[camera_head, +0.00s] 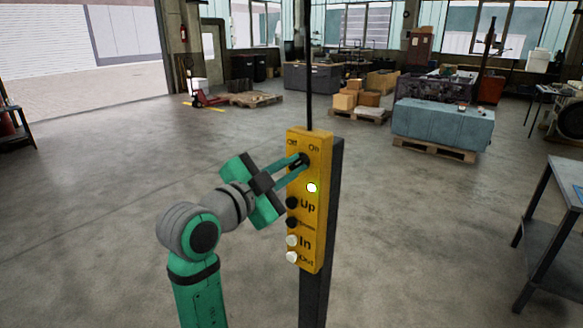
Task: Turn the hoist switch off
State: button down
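The yellow hoist control box (318,235) stands upright in the middle of the camera_head view. Its top edge is marked "Off" on the left and "On" on the right. The dark hoist switch (306,158) sits just below these words, partly hidden by my fingertips. My gripper (301,161) reaches in from the left, with its fingertips at the switch. I cannot tell whether the fingers are shut on the switch or only around it. Below are a bright round white spot (312,188) and several buttons marked "Up", a small unclear word, "In" and "Out".
The box is on a dark post (313,294), with a thin dark pole or cable rising above it. A metal table (560,205) stands at the right. Pallets with boxes (358,96) and a blue-grey block (443,126) lie farther back.

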jog(key=shift+n, duration=0.3)
jog(key=n, duration=0.3)
jog(key=shift+n, duration=0.4)
jog(key=n, duration=0.4)
jog(key=shift+w+a+n, duration=0.1)
jog(key=shift+n, duration=0.2)
jog(key=n, duration=0.4)
jog(key=shift+w+a, duration=0.1)
jog(key=n, duration=0.4)
jog(key=shift+f+n, duration=0.1)
jog(key=shift+n, duration=0.2)
jog(key=c, duration=1.8)
grip_release()
jog(key=shift+a, duration=0.1)
jog(key=shift+o, duration=0.2)
jog(key=v, duration=1)
jog(key=shift+s+a, duration=0.2)
jog(key=shift+s, duration=0.1)
